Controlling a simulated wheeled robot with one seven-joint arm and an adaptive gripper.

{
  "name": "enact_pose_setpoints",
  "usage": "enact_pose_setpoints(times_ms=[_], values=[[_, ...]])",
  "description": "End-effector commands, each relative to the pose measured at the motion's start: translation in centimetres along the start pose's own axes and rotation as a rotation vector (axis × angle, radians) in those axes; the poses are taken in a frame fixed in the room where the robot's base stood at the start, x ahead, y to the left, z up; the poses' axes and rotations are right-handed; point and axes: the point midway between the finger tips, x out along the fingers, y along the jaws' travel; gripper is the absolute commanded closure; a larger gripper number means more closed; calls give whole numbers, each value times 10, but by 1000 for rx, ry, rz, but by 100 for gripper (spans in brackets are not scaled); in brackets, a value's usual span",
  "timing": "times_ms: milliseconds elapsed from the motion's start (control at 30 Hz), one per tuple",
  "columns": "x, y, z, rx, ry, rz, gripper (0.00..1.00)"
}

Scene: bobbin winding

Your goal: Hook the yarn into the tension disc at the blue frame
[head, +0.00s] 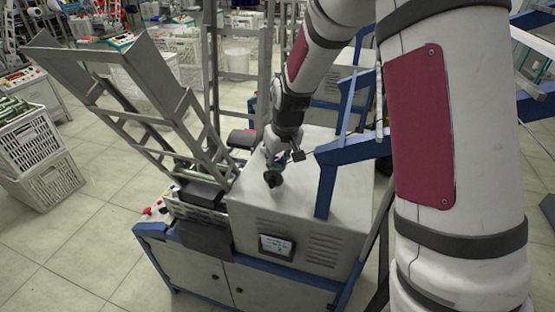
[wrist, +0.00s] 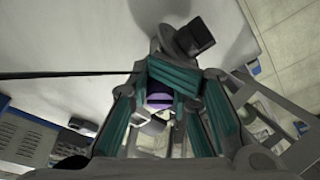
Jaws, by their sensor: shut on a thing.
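My gripper (wrist: 172,75) is shut, its teal-padded fingers meeting at the tips. A thin dark strand (wrist: 60,75), which looks like the yarn, runs from the left edge of the wrist view to the fingertips. A dark disc-like part with a black knob (wrist: 195,38) shows just beyond the tips; I cannot tell whether it is the tension disc or touches the yarn. In the head view my gripper (head: 274,172) is low over the grey cabinet, left of the blue frame (head: 350,151). A small dark block (head: 298,155) sits between them. A purple piece (wrist: 160,98) shows between the fingers.
The grey cabinet (head: 290,215) lies under my gripper. A tall metal rack (head: 150,75) rises to its left, with red buttons (head: 150,210) near its base. White crates (head: 45,175) stand at far left. Floor is clear at lower left.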

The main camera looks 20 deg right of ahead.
Motion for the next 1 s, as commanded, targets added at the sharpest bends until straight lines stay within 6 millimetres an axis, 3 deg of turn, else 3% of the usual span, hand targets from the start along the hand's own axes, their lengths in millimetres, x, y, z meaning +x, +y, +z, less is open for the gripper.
enact_pose_setpoints(times_ms=[67, 1000], values=[[5, 5, 1, -3, -11, 7, 100], [7, -35, -36, -10, 6, -5, 100]])
